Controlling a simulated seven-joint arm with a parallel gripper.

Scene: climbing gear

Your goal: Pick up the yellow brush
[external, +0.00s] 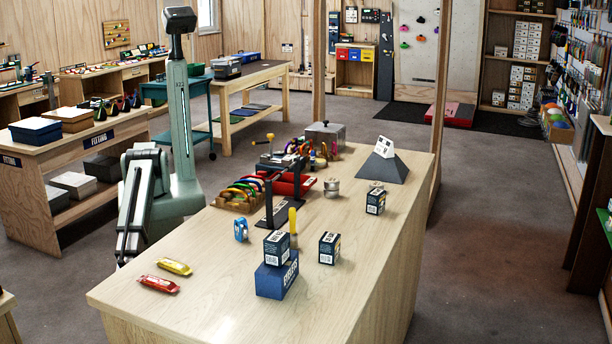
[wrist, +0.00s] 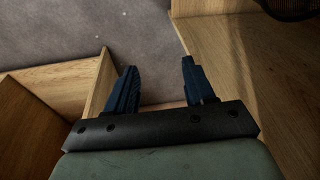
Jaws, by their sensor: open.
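What looks like the yellow brush (external: 292,220) stands upright in the external view, on the near half of the wooden table. Only its yellow handle shows clearly; its lower part is partly hidden. It rises at a blue box (external: 275,280) with white lettering, beside a dark carton (external: 277,247) on that box. My gripper (wrist: 159,66) is open and empty in the wrist view, its two dark fingers apart above grey floor and wooden edges. The brush is not in the wrist view. In the external view my arm is left of the table, well away from the brush; its fingers cannot be made out.
Another dark carton (external: 329,248) stands right of the blue box. A blue roll (external: 241,229) and a black stand (external: 280,205) are left of and behind the brush. Red (external: 159,284) and yellow (external: 174,267) packets lie near the left edge. The table's front is clear.

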